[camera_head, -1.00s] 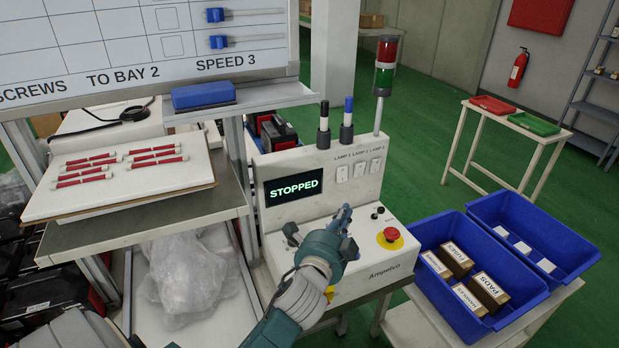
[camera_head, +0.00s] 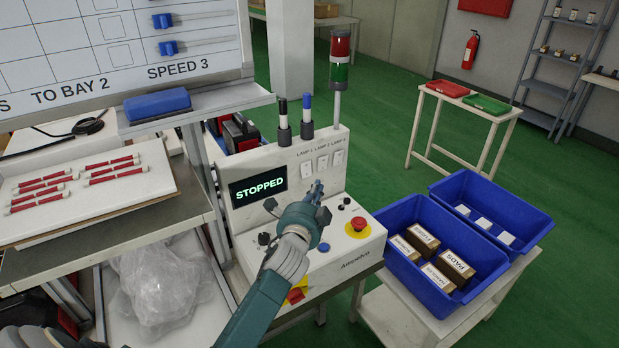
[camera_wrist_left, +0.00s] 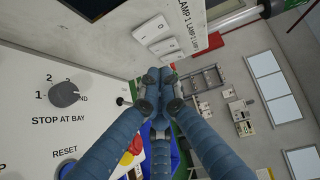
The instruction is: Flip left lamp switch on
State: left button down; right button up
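The control box (camera_head: 350,270) has a row of three white rocker switches on its upright face, under lamp labels. The left lamp switch (camera_head: 306,169), under LAMP 1, is leftmost. In the left wrist view the LAMP 1 switch (camera_wrist_left: 152,29) shows near the top, its rocker marked with a 0. My left gripper (camera_head: 317,188) is just below and in front of the switches. In the left wrist view its fingertips (camera_wrist_left: 158,78) are drawn together with nothing between them. They appear apart from the switches. My right gripper is out of view.
A screen reading STOPPED (camera_head: 258,188) is left of the switches. A red emergency button (camera_head: 358,226), knobs and a blue button (camera_head: 324,247) are on the sloped top. Blue bins (camera_head: 425,279) stand right. A signal tower (camera_head: 339,73) rises behind.

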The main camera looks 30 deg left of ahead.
aim_at(311, 173)
pick_arm(q)
jog(key=w+a, duration=0.1)
jog(key=w+a+p, duration=0.1)
jog(key=w+a, duration=0.1)
jog(key=a, duration=0.1)
jog(key=shift+w+f, duration=0.15)
jog(key=shift+f, duration=0.15)
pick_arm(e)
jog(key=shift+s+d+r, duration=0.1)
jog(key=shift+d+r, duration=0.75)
pick_arm(q)
jog(key=shift+f, duration=0.1)
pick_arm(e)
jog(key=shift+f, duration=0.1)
pick_arm(q)
jog(key=b, duration=0.2)
jog(key=f+b, duration=0.1)
jog(key=shift+w+a+m+t+b, duration=0.25)
jog(key=shift+a+m+t+b, duration=0.05)
jog(key=shift+t+b, duration=0.1)
jog(key=shift+r+p, duration=0.35)
jog(key=shift+p, duration=0.15)
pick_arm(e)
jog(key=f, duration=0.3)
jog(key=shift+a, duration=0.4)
pick_arm(q)
jog(key=shift+f, duration=0.1)
